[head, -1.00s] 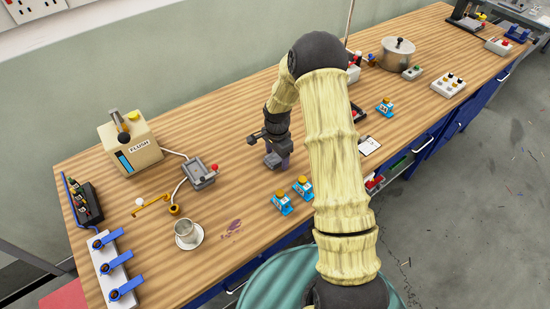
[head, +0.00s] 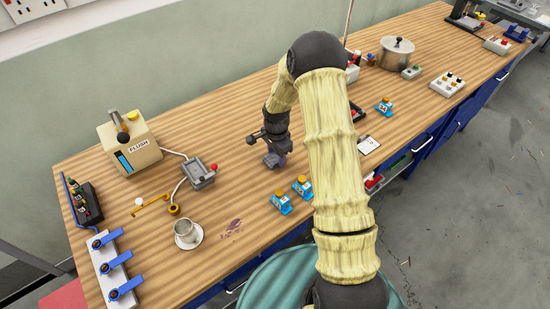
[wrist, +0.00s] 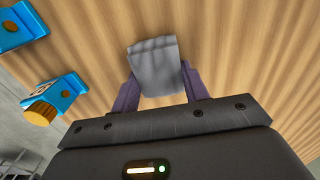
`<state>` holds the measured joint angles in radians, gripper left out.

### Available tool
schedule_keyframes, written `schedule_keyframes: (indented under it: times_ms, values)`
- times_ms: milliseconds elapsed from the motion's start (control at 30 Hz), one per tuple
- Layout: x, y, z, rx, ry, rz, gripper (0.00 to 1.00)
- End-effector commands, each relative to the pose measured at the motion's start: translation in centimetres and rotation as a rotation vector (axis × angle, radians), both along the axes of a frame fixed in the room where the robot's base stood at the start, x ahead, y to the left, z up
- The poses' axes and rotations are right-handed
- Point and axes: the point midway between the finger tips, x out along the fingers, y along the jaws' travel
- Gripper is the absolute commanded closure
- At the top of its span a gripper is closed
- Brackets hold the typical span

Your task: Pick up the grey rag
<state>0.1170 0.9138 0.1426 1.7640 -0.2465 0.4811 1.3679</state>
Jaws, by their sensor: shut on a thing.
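The grey rag (wrist: 156,66) is a small folded cloth between the purple fingers of my gripper (wrist: 158,88) in the wrist view. My gripper is shut on it, and the rag's upper end extends past the fingertips. In the head view my gripper (head: 275,156) points down at the middle of the bench, with the grey rag (head: 271,161) at its fingers. I cannot tell whether the rag touches the bench top.
Two blue blocks with yellow knobs (head: 281,203) (head: 302,187) stand just in front of the gripper. A cup on a saucer (head: 187,234) stands nearer the front edge. Bare wood (head: 235,130) lies behind the gripper.

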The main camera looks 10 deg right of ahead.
Motion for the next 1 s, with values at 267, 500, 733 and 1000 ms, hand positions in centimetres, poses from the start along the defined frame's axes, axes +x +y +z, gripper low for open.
schedule_keyframes:
  times_ms: [267,500,733,1000]
  values:
    - [0.1,0.0,1.5,-0.001,-0.004,-0.001,0.77]
    - [0.1,0.0,5.6,0.000,-0.005,0.000,0.77]
    - [0.1,0.0,9.3,-0.001,-0.004,0.000,0.77]
    - [0.0,0.0,10.1,0.001,0.000,0.000,0.77]
